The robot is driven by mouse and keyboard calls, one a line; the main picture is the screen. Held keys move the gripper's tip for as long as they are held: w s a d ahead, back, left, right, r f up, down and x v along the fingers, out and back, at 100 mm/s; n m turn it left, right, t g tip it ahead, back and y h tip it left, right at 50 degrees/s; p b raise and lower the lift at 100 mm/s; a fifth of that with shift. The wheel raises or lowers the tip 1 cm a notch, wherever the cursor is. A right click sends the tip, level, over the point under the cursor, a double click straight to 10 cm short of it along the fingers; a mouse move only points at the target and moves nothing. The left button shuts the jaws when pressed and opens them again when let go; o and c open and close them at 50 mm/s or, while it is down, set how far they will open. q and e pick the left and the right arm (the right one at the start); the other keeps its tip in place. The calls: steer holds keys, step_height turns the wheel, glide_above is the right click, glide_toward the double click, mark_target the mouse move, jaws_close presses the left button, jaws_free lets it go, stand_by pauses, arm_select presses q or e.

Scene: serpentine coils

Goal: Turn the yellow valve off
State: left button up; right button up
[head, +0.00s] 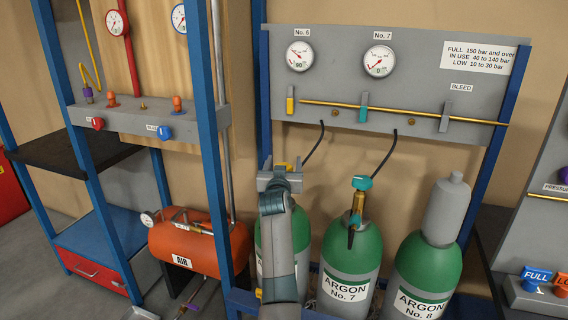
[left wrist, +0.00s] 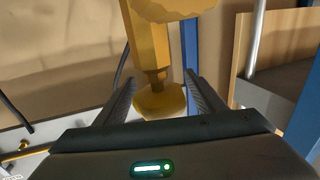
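A yellow valve (head: 283,165) shows in the head view above the left green gas cylinder (head: 270,236), mostly hidden by my left arm. My left gripper (head: 280,176) is at this valve. In the left wrist view, a large yellow valve body with a narrow neck and a rounded end (left wrist: 160,100) reaches between the two dark fingers of the left gripper (left wrist: 162,95). The fingers stand apart on either side of it; I cannot tell whether they touch it. A yellow lever (head: 290,105) also sits upright on the grey panel under gauge No. 6. My right gripper is not in view.
The grey panel (head: 420,60) carries two gauges and a brass pipe (head: 400,113). The Argon No. 7 cylinder (head: 350,265) with a teal knob (head: 361,183) stands close right. A blue post (head: 208,120) and an orange air tank (head: 200,243) are at left.

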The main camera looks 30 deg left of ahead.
arm_select(q)
steer(key=c, duration=1)
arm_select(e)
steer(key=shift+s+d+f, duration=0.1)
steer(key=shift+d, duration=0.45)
arm_select(q)
steer(key=shift+r+m+t+h+p, duration=0.2)
steer(key=shift+m+t+h+p, duration=0.1)
steer(key=shift+m+h, duration=0.15)
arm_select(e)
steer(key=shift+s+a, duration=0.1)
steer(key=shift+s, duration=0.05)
arm_select(q)
steer(key=m+h, duration=0.1)
steer(key=m+t+h, duration=0.1)
steer(key=h, duration=0.1)
steer(key=shift+w+d, duration=0.2)
steer(key=shift+d, duration=0.1)
steer(key=shift+d+h, duration=0.15)
steer(key=shift+h, duration=0.1)
steer(key=o, duration=1.1)
steer(key=shift+c, duration=0.2)
steer(key=shift+f, duration=0.1)
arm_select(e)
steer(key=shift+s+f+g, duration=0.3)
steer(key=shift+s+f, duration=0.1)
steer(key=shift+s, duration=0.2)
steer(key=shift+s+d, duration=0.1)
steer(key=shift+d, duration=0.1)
